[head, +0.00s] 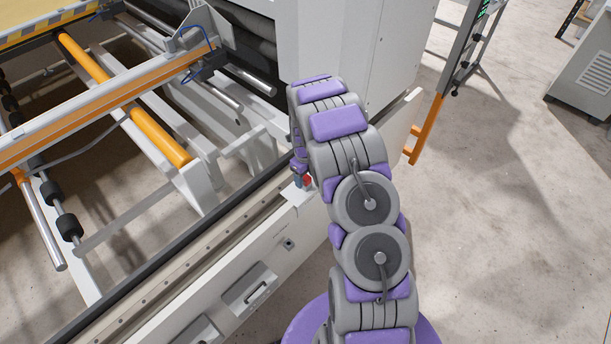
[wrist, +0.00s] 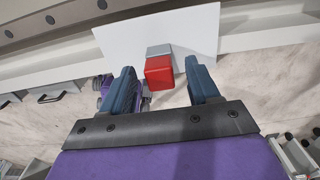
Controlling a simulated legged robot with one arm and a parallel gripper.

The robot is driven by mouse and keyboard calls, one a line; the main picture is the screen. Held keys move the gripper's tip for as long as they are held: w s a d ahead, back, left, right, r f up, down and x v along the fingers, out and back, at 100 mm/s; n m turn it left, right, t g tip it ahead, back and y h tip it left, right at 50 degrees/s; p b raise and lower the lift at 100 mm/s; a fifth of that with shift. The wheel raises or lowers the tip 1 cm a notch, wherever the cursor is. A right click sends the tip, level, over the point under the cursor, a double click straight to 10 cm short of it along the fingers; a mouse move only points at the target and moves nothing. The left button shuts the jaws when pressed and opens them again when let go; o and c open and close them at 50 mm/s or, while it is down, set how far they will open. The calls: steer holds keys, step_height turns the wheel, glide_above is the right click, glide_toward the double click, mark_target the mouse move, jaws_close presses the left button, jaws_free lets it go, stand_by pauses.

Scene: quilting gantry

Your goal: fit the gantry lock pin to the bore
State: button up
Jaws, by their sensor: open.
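A red block with a grey part behind it, which looks like the lock pin's head (wrist: 159,70), shows on a white plate (wrist: 200,30) in the wrist view. My gripper (wrist: 160,64) is open, with one blue finger on each side of the red block and a gap at both sides. In the head view a small patch of the red part (head: 307,181) shows beside my arm, above the white plate (head: 297,196) at the machine's edge. My gripper there is mostly hidden by my arm. I cannot make out the bore for certain.
A small dark square fitting (head: 289,243) and a recessed handle (head: 250,287) are on the machine's side panel. Orange rollers (head: 160,137) and rails lie to the left. A tall white housing (head: 335,45) stands behind my arm. The concrete floor at right is mostly clear.

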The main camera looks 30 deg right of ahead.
mark_target(306, 176)
step_height(306, 176, up, 17)
steer(key=p, duration=0.2)
steer(key=shift+r, duration=0.15)
stand_by(0.3)
stand_by(0.5)
